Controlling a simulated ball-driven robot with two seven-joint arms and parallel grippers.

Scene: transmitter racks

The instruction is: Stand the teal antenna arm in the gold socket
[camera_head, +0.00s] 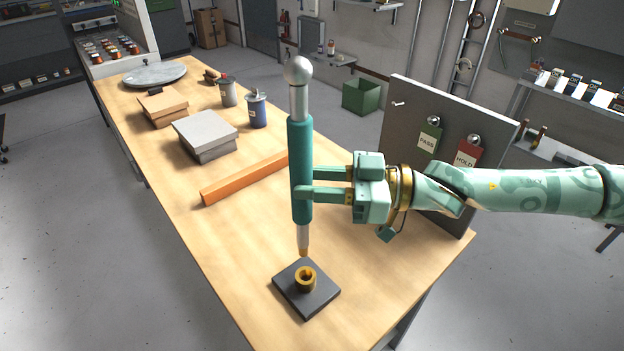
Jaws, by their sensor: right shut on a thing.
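The teal antenna arm (300,140) stands upright in the air, with a silver ball at its top and a thin metal tip with a gold end at the bottom. My right gripper (307,183) is shut on its teal middle section, coming from the right. The gold socket (305,279) is a short ring on a dark square base plate (291,296) near the front end of the table. The arm's gold end shows just above and behind the socket's opening in the picture, apart from it. My left gripper is not in view.
An orange bar (243,178) lies on the wooden table (215,250) behind the socket. Grey (204,130) and tan boxes and two canisters (256,108) stand farther back. A grey panel (397,115) with PASS and HOLD tags rises at the right edge, behind my right arm.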

